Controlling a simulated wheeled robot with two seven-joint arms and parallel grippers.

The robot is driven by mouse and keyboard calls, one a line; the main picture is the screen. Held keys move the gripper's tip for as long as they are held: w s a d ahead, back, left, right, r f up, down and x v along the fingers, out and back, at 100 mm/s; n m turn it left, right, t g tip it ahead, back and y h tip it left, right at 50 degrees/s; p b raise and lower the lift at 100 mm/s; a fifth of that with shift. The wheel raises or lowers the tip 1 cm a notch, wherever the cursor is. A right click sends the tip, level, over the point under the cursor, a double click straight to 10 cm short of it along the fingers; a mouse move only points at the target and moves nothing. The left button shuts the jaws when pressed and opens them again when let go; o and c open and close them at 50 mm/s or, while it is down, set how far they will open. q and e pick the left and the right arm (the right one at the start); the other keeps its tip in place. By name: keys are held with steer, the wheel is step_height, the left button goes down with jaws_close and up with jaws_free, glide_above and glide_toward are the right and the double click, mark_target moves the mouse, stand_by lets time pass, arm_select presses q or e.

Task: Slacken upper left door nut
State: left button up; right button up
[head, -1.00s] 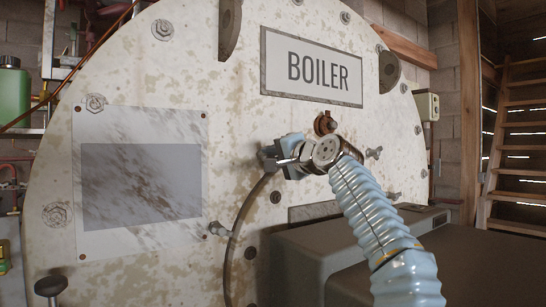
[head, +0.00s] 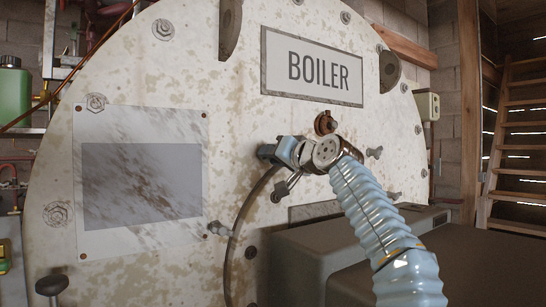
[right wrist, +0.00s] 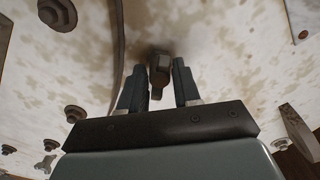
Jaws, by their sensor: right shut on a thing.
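The large round boiler face (head: 215,90) fills the left and middle of the head view. My right gripper (head: 272,165) is at its centre, below the sign, with its fingers against the face. In the right wrist view my right gripper (right wrist: 160,88) has its two dark fingers on either side of a dark metal nut or bolt piece (right wrist: 159,66), and it is shut on it. In the head view this piece is mostly hidden by the gripper. I cannot tell from the frames which door nut it is. My left gripper is not in view.
A BOILER sign (head: 312,68) is above the gripper, with a rusty fitting (head: 325,123) just above the wrist. A dark curved bar or edge (head: 236,240) runs below it. Other bolts (head: 374,153) stud the face. A dark box (head: 300,262) is at the lower right.

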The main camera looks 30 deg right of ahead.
stand_by(0.4)
steer(key=o, duration=1)
steer(key=shift+c, duration=0.2)
steer(key=s+d+b, duration=0.1)
steer(key=s+b, duration=0.3)
steer(key=s, duration=0.9)
steer(key=shift+s, duration=0.4)
steer(key=shift+d, duration=0.1)
